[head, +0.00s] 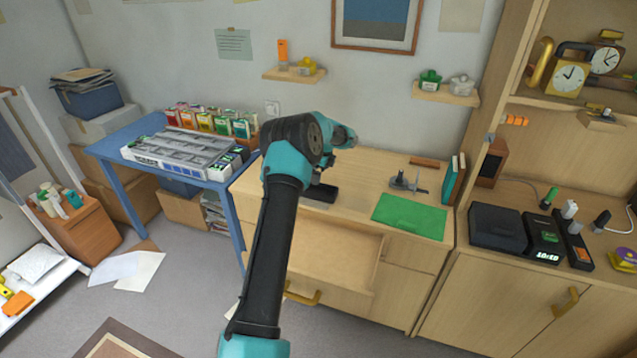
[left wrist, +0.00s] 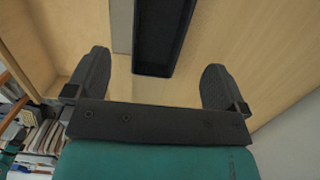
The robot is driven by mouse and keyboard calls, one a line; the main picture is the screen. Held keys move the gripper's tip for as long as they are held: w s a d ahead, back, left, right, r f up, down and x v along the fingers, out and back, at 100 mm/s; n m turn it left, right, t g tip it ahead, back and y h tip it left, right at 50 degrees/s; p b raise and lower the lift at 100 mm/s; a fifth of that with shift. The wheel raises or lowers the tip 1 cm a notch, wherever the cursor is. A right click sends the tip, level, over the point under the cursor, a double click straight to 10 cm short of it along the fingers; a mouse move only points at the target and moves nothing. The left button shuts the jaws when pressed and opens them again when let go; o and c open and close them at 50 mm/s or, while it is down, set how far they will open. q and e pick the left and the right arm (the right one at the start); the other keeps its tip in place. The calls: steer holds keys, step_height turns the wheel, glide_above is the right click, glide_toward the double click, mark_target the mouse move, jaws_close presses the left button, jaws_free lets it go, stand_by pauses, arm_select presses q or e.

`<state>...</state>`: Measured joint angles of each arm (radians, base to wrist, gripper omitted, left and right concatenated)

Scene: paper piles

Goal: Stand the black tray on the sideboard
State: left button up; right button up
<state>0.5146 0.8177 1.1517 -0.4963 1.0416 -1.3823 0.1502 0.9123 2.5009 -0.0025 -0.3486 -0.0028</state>
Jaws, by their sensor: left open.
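A black tray (left wrist: 163,35), long and narrow with a raised rim, shows at the top of the left wrist view, beyond my fingers. My left gripper (left wrist: 157,66) is open, with the tray's near end in line with the gap between its fingers. Nothing is held. In the head view a dark flat piece (head: 320,193), probably the tray, lies on the wooden cabinet top (head: 365,170) beside my wrist. My arm hides part of this area and most of the gripper there. My right gripper is not in view.
An open drawer (head: 330,258) juts from the cabinet front below my arm. A green mat (head: 410,216) lies on the right of the top, near upright books (head: 454,180). A blue table (head: 115,149) with a grey organizer (head: 185,152) stands to the left.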

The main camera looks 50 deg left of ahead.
arm_select(q)
steer(key=shift+d+r, duration=0.2)
steer(key=shift+r, duration=1.3)
